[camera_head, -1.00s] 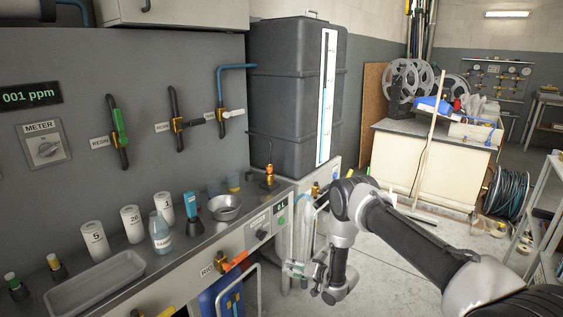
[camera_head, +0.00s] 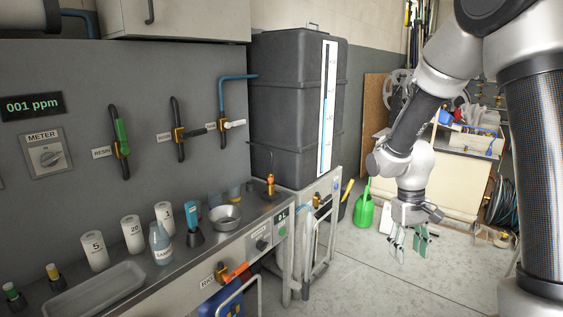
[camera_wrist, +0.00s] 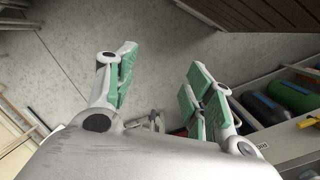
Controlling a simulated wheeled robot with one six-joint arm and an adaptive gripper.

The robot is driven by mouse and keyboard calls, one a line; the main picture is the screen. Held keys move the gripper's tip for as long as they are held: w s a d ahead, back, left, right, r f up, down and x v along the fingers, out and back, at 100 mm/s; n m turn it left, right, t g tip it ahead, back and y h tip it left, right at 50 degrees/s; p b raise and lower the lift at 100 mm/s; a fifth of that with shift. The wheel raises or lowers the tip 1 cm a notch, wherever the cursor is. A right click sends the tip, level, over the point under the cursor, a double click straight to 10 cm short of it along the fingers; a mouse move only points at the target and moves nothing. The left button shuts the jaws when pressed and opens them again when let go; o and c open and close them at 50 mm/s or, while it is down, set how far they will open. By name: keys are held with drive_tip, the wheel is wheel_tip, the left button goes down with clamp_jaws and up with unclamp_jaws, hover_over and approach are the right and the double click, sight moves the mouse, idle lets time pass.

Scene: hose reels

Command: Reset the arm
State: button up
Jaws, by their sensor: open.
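My gripper (camera_head: 410,240) hangs below my raised arm at the right of the head view, fingers pointing down over the concrete floor. It is open and empty, apart from the bench and the tank. In the wrist view its green-padded fingers (camera_wrist: 160,98) stand wide apart with bare floor between and beyond them.
A grey bench (camera_head: 150,290) with white cylinders, a bottle and a metal bowl (camera_head: 225,217) runs along the left. A tall dark tank (camera_head: 290,110) stands behind it. A green watering can (camera_head: 364,207) is on the floor left of my gripper. A cream cabinet (camera_head: 455,185) is behind my arm.

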drive_tip(key=s+d+r+m+t, duration=0.1)
drive_tip(key=s+r+t, duration=0.2)
drive_tip(key=s+r, duration=0.5)
drive_tip(key=s+d+r+m+t+y, duration=0.1)
drive_tip(key=s+d+r+t, duration=0.1)
drive_tip(key=s+r, duration=0.7)
wheel_tip(320, 180, up, 4)
drive_tip(key=shift+s+d+f+t, duration=0.2)
drive_tip(key=shift+d+f+t, duration=0.1)
drive_tip(key=shift+t, duration=0.1)
